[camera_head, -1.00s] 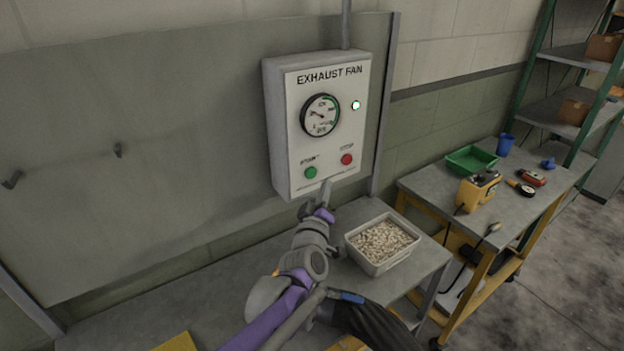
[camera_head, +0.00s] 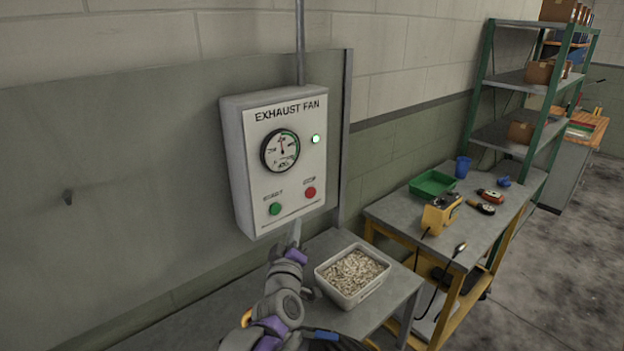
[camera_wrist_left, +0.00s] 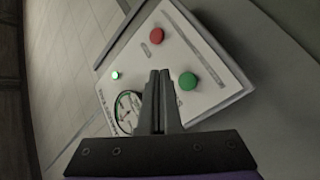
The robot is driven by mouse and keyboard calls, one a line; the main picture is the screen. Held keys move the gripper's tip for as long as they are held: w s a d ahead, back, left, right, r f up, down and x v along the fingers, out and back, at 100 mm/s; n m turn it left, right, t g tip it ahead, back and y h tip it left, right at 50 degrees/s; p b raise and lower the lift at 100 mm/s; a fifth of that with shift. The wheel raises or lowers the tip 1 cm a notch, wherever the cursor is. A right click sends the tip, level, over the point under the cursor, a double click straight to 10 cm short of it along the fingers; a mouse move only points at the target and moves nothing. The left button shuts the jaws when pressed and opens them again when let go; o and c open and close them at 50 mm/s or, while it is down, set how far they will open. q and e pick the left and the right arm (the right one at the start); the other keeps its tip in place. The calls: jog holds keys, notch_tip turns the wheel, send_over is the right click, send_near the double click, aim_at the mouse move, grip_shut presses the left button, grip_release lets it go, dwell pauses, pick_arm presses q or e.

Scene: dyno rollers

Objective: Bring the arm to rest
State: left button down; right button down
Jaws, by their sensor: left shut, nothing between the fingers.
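My left arm comes in from the bottom of the head view. Its gripper (camera_head: 295,232) is just below the lower edge of the exhaust fan box (camera_head: 237,165), with closed fingers pointing up. In the left wrist view the gripper (camera_wrist_left: 159,75) is shut and empty, in front of the panel face. The box has a green button (camera_head: 274,209), a red button (camera_head: 310,192), a dial gauge (camera_head: 280,150) and a lit green lamp (camera_head: 316,139). The wrist view shows the green button (camera_wrist_left: 188,81) right of the fingertips, apart from them in the picture. My right gripper is not in view.
A bin of pale pellets (camera_head: 352,275) stands on the grey bench, right of my arm. A second table (camera_head: 400,215) carries a green tray (camera_head: 433,184), a yellow device (camera_head: 441,213) and a blue cup (camera_head: 462,167). Shelves (camera_head: 500,135) stand behind it.

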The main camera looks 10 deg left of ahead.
pick_arm(q)
jog(key=s+f+m+g, duration=0.3)
jog(key=s+f, duration=0.4)
jog(key=s, duration=0.4)
jog(key=s+a+f+m+g+h, duration=0.1)
jog(key=s+f+m+g, duration=0.3)
jog(key=s+f, duration=0.3)
jog(key=s+f+m+g+h, duration=0.1)
jog(key=s+f+m+g, duration=0.3)
jog(key=s, duration=1.1)
notch_tip(320, 180, down, 3)
jog(key=shift+s+a+f+g, duration=0.15)
jog(key=shift+s+a+g, duration=0.1)
jog(key=shift+g, duration=0.85)
